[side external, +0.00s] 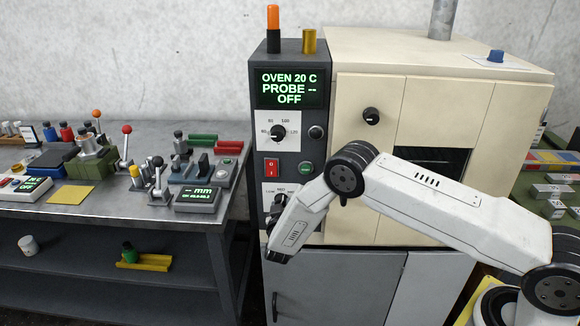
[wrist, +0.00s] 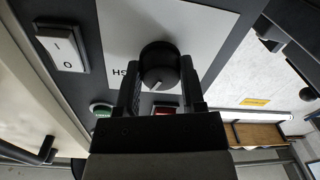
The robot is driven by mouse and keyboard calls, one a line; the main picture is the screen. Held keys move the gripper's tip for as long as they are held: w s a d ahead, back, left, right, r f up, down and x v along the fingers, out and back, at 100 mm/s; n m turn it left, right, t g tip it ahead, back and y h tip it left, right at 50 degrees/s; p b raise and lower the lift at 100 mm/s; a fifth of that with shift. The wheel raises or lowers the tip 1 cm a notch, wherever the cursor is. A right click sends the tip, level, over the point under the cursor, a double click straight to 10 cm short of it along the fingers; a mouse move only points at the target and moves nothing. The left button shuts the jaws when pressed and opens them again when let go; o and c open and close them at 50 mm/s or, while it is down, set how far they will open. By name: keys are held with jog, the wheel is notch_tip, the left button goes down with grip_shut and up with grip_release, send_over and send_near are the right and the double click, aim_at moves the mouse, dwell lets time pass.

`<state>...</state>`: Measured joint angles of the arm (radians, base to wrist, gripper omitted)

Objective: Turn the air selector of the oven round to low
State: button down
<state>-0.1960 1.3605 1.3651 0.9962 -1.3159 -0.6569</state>
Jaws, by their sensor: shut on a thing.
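The air selector is a round black knob (wrist: 160,62) on a white plate (wrist: 205,22) in the wrist view. A pale pointer line shows on its face, toward the bottom of that picture. My gripper (wrist: 158,75) is shut on the knob, with one dark finger on each side. Part of a printed label shows left of the knob. In the side view, the selector (side external: 280,200) is low on the dark front panel of the oven (side external: 415,60). My white wrist link partly covers its plate, and I cannot read the setting clearly.
A rocker switch (wrist: 61,47), a green button (wrist: 102,109) and a red button (wrist: 164,109) are close to the knob in the wrist view. The oven display (side external: 290,88) reads 20 C, probe blank, OFF. A crowded bench (side external: 120,210) stands left of the oven.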

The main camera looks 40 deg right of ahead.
jog(key=n, duration=1.3)
jog(key=shift+s+r+g, duration=0.1)
jog(key=shift+g, duration=0.2)
jog(key=shift+n, duration=0.3)
jog(key=shift+c, duration=1)
grip_release()
jog(key=shift+r, duration=0.1)
jog(key=v, duration=0.7)
jog(key=shift+s+a, duration=0.25)
jog(key=shift+a, duration=0.05)
